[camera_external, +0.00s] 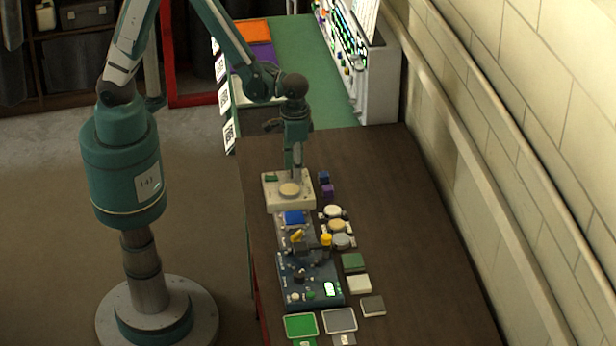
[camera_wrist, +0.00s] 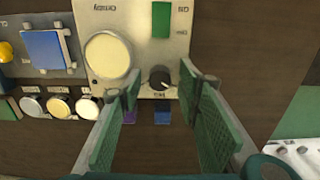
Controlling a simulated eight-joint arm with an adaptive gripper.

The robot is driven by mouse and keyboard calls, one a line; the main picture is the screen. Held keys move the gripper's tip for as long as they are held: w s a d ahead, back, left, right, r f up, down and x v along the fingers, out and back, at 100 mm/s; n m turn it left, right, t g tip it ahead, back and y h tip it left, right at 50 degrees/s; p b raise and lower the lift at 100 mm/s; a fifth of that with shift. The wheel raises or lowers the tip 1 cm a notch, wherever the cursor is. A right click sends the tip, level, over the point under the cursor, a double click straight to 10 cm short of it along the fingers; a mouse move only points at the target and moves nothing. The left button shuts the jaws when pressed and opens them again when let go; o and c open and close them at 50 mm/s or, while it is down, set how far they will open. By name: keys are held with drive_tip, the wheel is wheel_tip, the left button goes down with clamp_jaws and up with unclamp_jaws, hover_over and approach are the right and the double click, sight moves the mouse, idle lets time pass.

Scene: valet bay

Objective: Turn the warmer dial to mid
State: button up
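A cream box (camera_external: 275,203) stands on the dark brown table, and it fills the top of the wrist view (camera_wrist: 135,12). It carries a large round cream button (camera_wrist: 108,55), a green rectangular switch (camera_wrist: 161,20) and a small black dial (camera_wrist: 161,78) near its edge, with a label too small to read. The dial's exact pointer setting is hard to tell. My gripper (camera_wrist: 160,86) is open, with its green-padded fingers apart on either side of the dial, clear of it as far as I can see. In the external view my gripper (camera_external: 295,168) points down over the box and hides the dial.
A blue block (camera_external: 324,177) and a purple block (camera_external: 327,191) sit beside the box. Round discs (camera_external: 337,226), a panel with a blue square (camera_external: 294,217) and a dark control panel (camera_external: 290,268) stand nearer the camera. The table's right side (camera_external: 420,250) is clear.

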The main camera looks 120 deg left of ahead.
drive_tip(key=c, duration=0.8)
drive_tip(key=shift+m+b, duration=0.3)
drive_tip(key=shift+b, duration=0.05)
drive_tip(key=m+b, duration=0.2)
drive_tip(key=shift+f+m, duration=0.15)
drive_tip(key=shift+m, duration=0.15)
drive_tip(key=m+b, duration=0.1)
drive_tip(key=m, duration=0.1)
drive_tip(key=shift+m, duration=0.3)
drive_tip(key=m+b, duration=0.3)
drive_tip(key=m, duration=0.3)
drive_tip(key=o, duration=0.9)
